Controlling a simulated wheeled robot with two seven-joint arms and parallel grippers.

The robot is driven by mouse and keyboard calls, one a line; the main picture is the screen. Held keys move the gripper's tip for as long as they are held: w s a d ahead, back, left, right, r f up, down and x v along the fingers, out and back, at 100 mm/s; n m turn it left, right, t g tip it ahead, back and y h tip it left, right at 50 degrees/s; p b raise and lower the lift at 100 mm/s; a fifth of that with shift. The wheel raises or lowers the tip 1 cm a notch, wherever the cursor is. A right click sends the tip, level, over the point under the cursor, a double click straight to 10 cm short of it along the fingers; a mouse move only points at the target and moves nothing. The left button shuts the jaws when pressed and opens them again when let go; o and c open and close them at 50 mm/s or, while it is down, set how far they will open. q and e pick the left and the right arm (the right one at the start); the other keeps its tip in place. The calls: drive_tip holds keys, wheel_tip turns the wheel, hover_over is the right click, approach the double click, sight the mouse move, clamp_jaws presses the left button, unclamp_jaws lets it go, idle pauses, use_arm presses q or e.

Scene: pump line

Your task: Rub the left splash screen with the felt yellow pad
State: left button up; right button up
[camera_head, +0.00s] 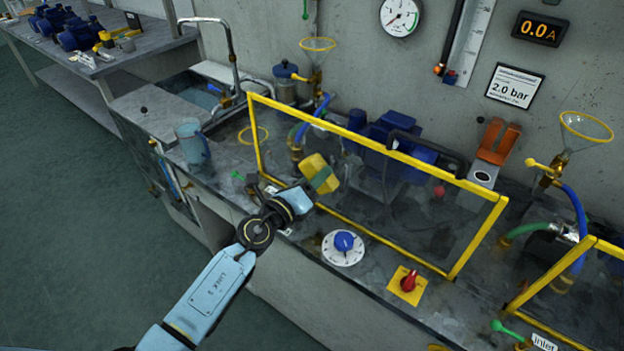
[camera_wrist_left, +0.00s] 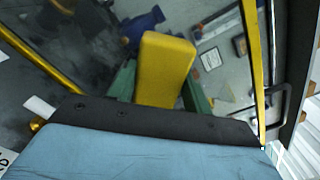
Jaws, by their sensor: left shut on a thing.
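The left splash screen (camera_head: 400,215) is a clear pane in a yellow frame, standing upright along the bench. The felt yellow pad (camera_head: 315,168) is at the left part of this pane. My left gripper (camera_head: 322,180) is shut on the pad, its green fingers on either side. In the left wrist view the pad (camera_wrist_left: 165,68) stands up between the green fingers, in front of the pane. I cannot tell whether the pad touches the pane. Part of the screen's yellow frame (camera_wrist_left: 252,50) shows there too. My right gripper is not in view.
A white dial with a blue knob (camera_head: 344,243) and a red switch on a yellow plate (camera_head: 408,284) sit in front of the screen. A blue pump (camera_head: 395,135) stands behind it. A jug (camera_head: 192,145) stands left. Another yellow-framed screen (camera_head: 575,295) is at right.

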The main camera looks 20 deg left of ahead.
sight(326, 184)
use_arm(q)
drive_tip(key=shift+w, duration=0.15)
drive_tip(key=shift+d, duration=0.15)
drive_tip(key=shift+s+d+r+p, duration=0.1)
drive_tip(key=shift+s+d+p, duration=0.25)
drive_tip(key=shift+d, duration=0.4)
drive_tip(key=shift+s+d+p, duration=0.3)
drive_tip(key=shift+d, duration=0.4)
drive_tip(key=shift+s+d+p, duration=0.15)
drive_tip(key=shift+s+d, duration=0.05)
drive_tip(key=shift+d, duration=0.5)
drive_tip(key=shift+s+d+p, duration=0.15)
drive_tip(key=shift+s+d, duration=0.1)
drive_tip(key=shift+d, duration=0.4)
drive_tip(key=shift+s+d+p, duration=0.15)
drive_tip(key=shift+s+d, duration=0.05)
drive_tip(key=shift+d, duration=0.5)
drive_tip(key=shift+a, duration=0.15)
